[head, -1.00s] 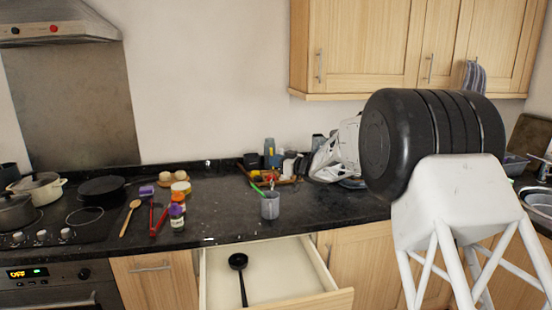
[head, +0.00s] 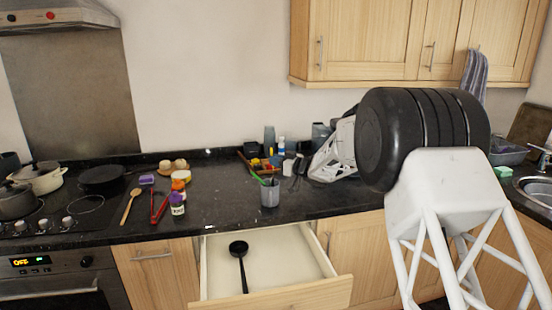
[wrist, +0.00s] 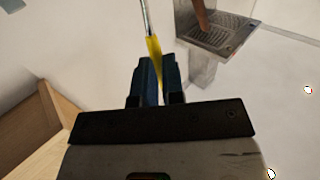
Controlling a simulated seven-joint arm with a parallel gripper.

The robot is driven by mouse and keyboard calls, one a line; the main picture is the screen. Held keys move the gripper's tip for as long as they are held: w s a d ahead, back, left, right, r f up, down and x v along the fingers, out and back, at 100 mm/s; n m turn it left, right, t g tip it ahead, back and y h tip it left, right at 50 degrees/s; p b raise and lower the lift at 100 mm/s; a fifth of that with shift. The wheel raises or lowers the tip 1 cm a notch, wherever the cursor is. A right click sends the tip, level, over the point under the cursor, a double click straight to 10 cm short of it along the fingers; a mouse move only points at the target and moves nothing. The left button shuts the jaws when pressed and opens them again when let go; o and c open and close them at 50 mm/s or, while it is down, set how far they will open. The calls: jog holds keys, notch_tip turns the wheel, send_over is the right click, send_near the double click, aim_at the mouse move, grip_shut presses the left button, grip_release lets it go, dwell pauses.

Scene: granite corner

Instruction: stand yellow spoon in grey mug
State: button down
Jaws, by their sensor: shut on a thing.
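The grey mug (head: 270,195) stands upright on the black worktop near its front edge in the head view, with a green-handled utensil (head: 259,178) leaning out of it. In the wrist view, my gripper (wrist: 156,78) has its two blue fingers closed around the yellow handle of the spoon (wrist: 154,48). The spoon's thin metal shaft runs up out of the frame, so its far end is hidden. In the head view my arm's white wrist part is to the right of the mug and apart from it. The gripper and spoon cannot be made out clearly there.
An open drawer (head: 215,275) below the mug holds a black ladle (head: 240,262). Several jars and bottles, a wooden spoon (head: 130,207) and red tongs (head: 159,208) lie left. A utensil tray (head: 246,162) and bottles stand behind the mug. The sink (head: 541,188) is at far right.

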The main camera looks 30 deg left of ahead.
jog(key=shift+f, duration=0.45)
jog(key=shift+f, duration=0.1)
jog(key=c, duration=1.1)
grip_release()
jog(key=shift+c, duration=0.2)
jog(key=d, duration=0.7)
jog(key=shift+d, duration=0.4)
